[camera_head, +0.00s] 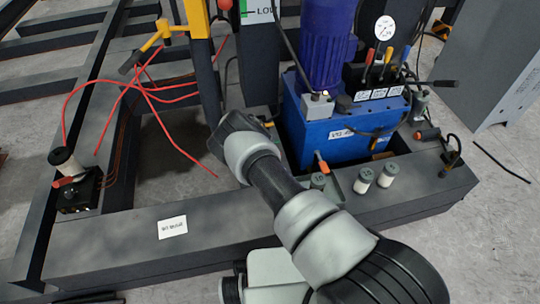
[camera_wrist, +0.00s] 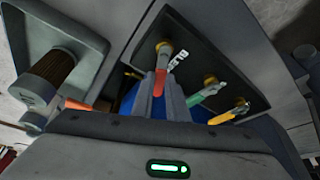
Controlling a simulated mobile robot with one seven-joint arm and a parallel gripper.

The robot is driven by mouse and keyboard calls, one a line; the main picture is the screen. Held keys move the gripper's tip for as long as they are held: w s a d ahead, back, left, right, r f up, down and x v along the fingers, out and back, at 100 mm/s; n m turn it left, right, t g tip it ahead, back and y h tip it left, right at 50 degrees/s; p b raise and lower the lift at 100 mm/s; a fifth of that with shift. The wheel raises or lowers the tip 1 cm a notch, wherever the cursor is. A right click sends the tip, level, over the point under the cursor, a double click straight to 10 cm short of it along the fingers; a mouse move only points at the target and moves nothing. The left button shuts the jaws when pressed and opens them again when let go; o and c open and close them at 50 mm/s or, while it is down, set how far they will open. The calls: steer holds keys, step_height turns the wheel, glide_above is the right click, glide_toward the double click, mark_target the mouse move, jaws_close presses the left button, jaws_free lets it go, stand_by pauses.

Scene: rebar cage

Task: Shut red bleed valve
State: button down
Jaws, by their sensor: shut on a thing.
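The red bleed valve handle (camera_wrist: 158,82) shows in the wrist view, hanging from a brass fitting on a dark recessed panel (camera_wrist: 215,55). My gripper (camera_wrist: 163,92) is shut on this red handle, its grey fingers close around it. A green handle (camera_wrist: 207,92) and a yellow-orange handle (camera_wrist: 223,118) are to the right on the same panel, apart from my fingers. In the head view my gripper (camera_head: 232,128) is by the dark upright post; the red valve handle is hidden there.
A blue power unit (camera_head: 335,130) with levers and a gauge stands just right of my gripper. Red hoses (camera_head: 150,90) hang at the left over the dark steel frame (camera_head: 130,240). A brown cylinder (camera_wrist: 50,70) and an orange handle (camera_wrist: 76,104) are at left in the wrist view.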

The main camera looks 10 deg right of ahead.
steer(key=m, duration=0.1)
steer(key=m+g, duration=0.1)
steer(key=m, duration=0.1)
steer(key=shift+s+d, duration=0.2)
steer(key=shift+s, duration=0.2)
steer(key=shift+s+m+g+h, duration=0.3)
steer(key=shift+m+g, duration=0.3)
steer(key=shift+m, duration=0.7)
steer(key=shift+s, duration=0.1)
steer(key=c, duration=1.7)
jaws_free()
steer(key=shift+r, duration=0.1)
steer(key=p+v, duration=0.4)
steer(key=v, duration=1.3)
steer(key=shift+a+r, duration=0.1)
